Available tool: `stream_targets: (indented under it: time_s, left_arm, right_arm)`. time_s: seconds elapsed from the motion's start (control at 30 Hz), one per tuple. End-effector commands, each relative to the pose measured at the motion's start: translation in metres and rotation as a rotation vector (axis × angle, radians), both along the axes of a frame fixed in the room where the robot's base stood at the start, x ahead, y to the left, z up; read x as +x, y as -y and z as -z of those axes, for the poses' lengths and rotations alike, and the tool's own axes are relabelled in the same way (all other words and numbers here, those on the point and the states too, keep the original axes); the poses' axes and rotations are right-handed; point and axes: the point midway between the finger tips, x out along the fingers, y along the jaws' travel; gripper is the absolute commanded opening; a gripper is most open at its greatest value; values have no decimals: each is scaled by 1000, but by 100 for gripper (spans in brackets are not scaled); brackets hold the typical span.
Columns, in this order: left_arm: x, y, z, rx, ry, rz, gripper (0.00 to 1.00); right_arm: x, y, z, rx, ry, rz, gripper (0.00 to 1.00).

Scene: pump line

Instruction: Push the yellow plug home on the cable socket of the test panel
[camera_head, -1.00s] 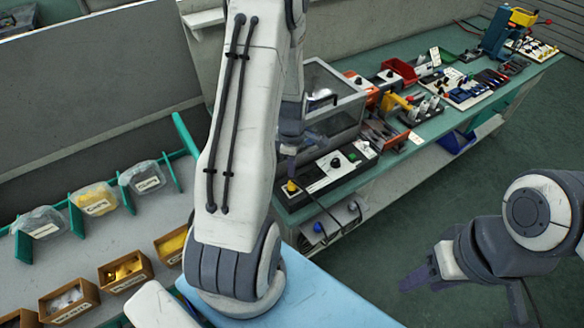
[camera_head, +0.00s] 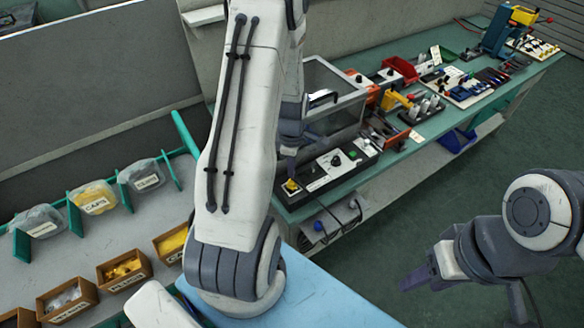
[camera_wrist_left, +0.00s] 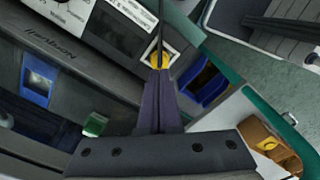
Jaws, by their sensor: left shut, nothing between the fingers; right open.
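The yellow plug (camera_head: 291,185) is at the near left end of the test panel (camera_head: 318,181), at a socket with a pale plate. In the left wrist view the plug (camera_wrist_left: 159,61) shows just beyond my fingertips, with a dark cable (camera_wrist_left: 160,28) running away from it. My left gripper (camera_head: 290,163) is shut and empty, its fingertips at the plug; it also shows in the left wrist view (camera_wrist_left: 157,74). I cannot tell whether they touch. The plug's seating depth is hidden. My right gripper (camera_head: 403,284) is open and empty, over the floor, away from the bench.
The clear-sided box (camera_head: 335,98) stands behind the panel. Several tools, a red bin (camera_head: 401,70) and fixtures fill the green bench to the right. Labelled bins (camera_head: 122,270) lie at lower left. A blue surface (camera_head: 325,300) is in front. The floor at right is clear.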

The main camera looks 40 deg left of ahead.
Motion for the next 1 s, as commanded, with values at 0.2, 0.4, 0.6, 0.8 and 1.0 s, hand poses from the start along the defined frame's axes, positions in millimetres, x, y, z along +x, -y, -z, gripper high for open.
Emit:
stream_targets:
  time_s: [0.2, 0.4, 0.6, 0.8, 1.0]
  left_arm:
    - [0, 0, 7, 0, 0, 0, 0]
    - [0, 0, 12, 0, 1, 0, 0]
    - [0, 0, 17, 0, 1, 0, 0]
    - [0, 0, 22, 0, 0, 0, 0]
    - [0, 0, 27, 0, 0, 0, 0]
  right_arm:
    - [0, 0, 5, 0, 0, 0, 50]
    - [0, 0, 9, 0, 0, -1, 50]
    - [0, 0, 13, 0, 0, -1, 50]
    - [0, 0, 16, 0, 0, -1, 50]
    - [0, 0, 20, 0, 0, -1, 50]
